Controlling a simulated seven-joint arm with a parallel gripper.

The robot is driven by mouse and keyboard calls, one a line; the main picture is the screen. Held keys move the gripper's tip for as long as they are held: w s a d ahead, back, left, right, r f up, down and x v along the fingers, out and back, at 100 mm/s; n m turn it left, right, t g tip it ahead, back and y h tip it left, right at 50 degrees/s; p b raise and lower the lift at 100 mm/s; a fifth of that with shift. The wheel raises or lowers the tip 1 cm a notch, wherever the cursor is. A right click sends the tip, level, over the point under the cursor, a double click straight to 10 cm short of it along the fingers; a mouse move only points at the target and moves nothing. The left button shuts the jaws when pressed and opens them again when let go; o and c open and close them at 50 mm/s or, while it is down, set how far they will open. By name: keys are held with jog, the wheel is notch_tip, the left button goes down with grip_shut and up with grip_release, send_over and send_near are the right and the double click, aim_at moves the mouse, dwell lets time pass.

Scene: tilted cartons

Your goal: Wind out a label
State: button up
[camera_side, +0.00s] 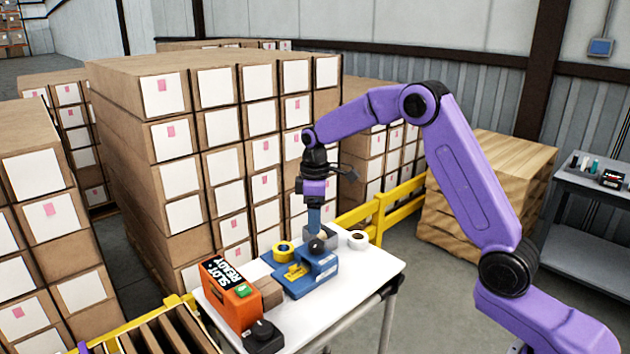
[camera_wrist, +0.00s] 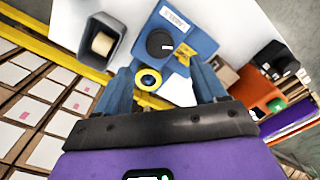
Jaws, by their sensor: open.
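A blue label dispenser (camera_side: 322,273) stands on the white table, with a black knob (camera_side: 317,246) and a yellow ring (camera_side: 284,251). The wrist view also shows the dispenser (camera_wrist: 195,40), the knob (camera_wrist: 160,43) and the ring (camera_wrist: 148,79). A white printed tag (camera_wrist: 174,18) lies on the dispenser's blue part. My gripper (camera_side: 314,231) points down above the knob; its blue fingers (camera_wrist: 163,75) are apart and empty. Contact with the knob cannot be told. No label strip is clearly visible coming out.
An orange box (camera_side: 229,293) with a green button stands front left, beside a brown block (camera_side: 268,291) and a black knobbed unit (camera_side: 264,337). Carton stacks (camera_side: 180,135) and a yellow rail (camera_side: 404,192) lie behind.

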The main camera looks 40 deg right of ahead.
notch_tip(320, 180, up, 10)
jog(key=shift+r, duration=0.25)
jog(key=shift+a, duration=0.1)
dwell(0.4)
jog(key=s+a+f+n, duration=0.1)
jog(key=s+a, duration=0.4)
jog(key=s, duration=0.4)
jog(key=s+a+n, duration=0.1)
jog(key=s+a, duration=0.4)
jog(key=s, duration=0.4)
jog(key=s+d+f, duration=0.2)
jog(key=s, duration=0.9)
jog(key=s+d+f+n, duration=0.1)
jog(key=s+d+f, duration=0.2)
jog(key=s, duration=0.8)
jog(key=shift+f+n, duration=0.3)
jog(key=shift+f, duration=0.05)
